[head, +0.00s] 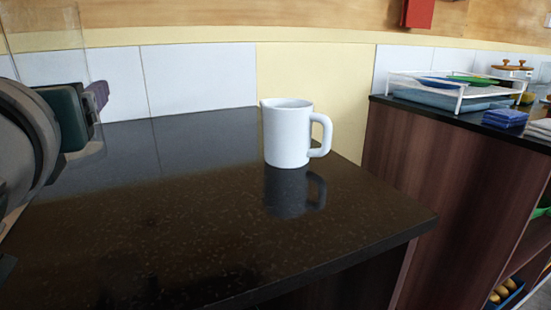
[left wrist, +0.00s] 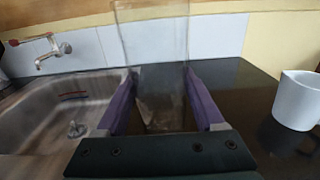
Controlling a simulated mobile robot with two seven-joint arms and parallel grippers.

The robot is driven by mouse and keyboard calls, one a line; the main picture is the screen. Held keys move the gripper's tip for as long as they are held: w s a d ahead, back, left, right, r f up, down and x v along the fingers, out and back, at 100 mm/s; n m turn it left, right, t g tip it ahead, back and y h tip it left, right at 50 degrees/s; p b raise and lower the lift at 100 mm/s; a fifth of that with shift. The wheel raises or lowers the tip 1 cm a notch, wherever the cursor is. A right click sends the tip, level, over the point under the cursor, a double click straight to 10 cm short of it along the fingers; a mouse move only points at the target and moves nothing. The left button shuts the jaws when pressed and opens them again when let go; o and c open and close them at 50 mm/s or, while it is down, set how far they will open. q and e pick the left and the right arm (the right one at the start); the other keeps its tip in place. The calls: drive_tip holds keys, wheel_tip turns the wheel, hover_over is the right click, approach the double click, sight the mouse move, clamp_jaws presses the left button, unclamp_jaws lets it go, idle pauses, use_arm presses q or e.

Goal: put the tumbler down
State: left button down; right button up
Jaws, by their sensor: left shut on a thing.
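The tumbler is a clear, see-through glass (left wrist: 152,42) standing upright between the two purple fingers of my left gripper (left wrist: 160,100), which is shut on it. In the head view the tumbler (head: 48,28) is at the upper left, partly cut off by the frame and partly hidden by my left gripper (head: 97,98). It is over the dark speckled counter (head: 190,225). I cannot tell whether its base touches the counter. My right gripper is in neither view.
A white mug (head: 287,135) stands on the counter near its right edge, and shows at the right of the left wrist view (left wrist: 297,100). A metal sink (left wrist: 60,115) with a tap is left of the tumbler. The counter's front middle is clear. A white rack (head: 455,92) stands on another counter.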

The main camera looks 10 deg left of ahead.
sight(80, 161)
use_arm(q)
wheel_tip(80, 161, down, 7)
drive_tip(key=b, duration=0.2)
drive_tip(key=shift+f+b, duration=0.1)
drive_tip(key=shift+b, duration=0.2)
drive_tip(key=shift+f, duration=0.2)
unclamp_jaws()
drive_tip(key=shift+r, duration=0.35)
drive_tip(key=v, duration=0.7)
drive_tip(key=b+v, duration=0.1)
drive_tip(key=v, duration=0.3)
drive_tip(key=shift+f, duration=0.3)
drive_tip(key=shift+s+d+r, duration=0.1)
drive_tip(key=shift+s+d, duration=0.2)
drive_tip(key=shift+s, duration=0.15)
